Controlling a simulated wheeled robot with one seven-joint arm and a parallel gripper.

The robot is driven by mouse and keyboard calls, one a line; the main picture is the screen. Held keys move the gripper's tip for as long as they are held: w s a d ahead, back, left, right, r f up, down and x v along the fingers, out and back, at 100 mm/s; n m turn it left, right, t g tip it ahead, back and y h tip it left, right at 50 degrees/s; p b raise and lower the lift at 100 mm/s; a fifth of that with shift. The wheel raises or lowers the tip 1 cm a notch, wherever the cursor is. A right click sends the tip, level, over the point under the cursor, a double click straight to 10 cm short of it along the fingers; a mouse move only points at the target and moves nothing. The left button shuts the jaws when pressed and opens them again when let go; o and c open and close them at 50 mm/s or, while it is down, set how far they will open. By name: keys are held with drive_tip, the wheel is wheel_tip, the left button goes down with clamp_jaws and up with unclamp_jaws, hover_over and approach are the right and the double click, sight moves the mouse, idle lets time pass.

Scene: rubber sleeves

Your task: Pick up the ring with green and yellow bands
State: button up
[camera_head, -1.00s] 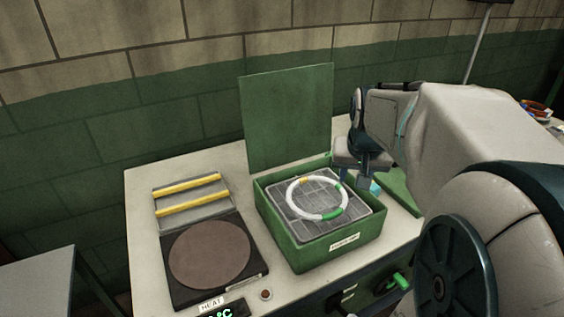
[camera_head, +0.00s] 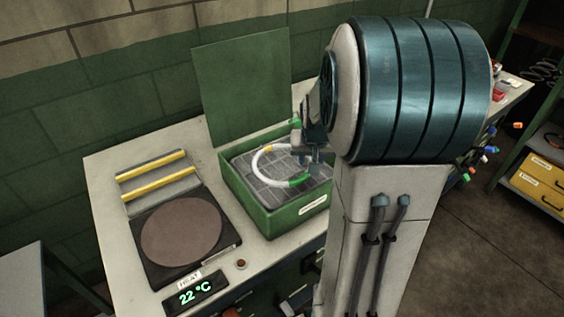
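The white ring with green and yellow bands (camera_head: 256,169) lies on the grey gridded insert (camera_head: 273,194) in the open green box (camera_head: 252,206). A yellow band shows at its back and a green band at its front right. My gripper (camera_head: 311,158) is over the right side of the box, close to the ring's right part. The gripper and arm hide that part of the ring. I cannot tell whether the fingers touch the ring or how far apart they are.
The box's green lid (camera_head: 243,88) stands upright behind it. Left of the box is a hot plate (camera_head: 181,232) reading 22 °C, with a rack with two yellow bars (camera_head: 152,166) behind it. My arm covers the table's right part.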

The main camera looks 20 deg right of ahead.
drive_tip(key=shift+x, duration=0.8)
clamp_jaws()
drive_tip(key=shift+r, duration=0.1)
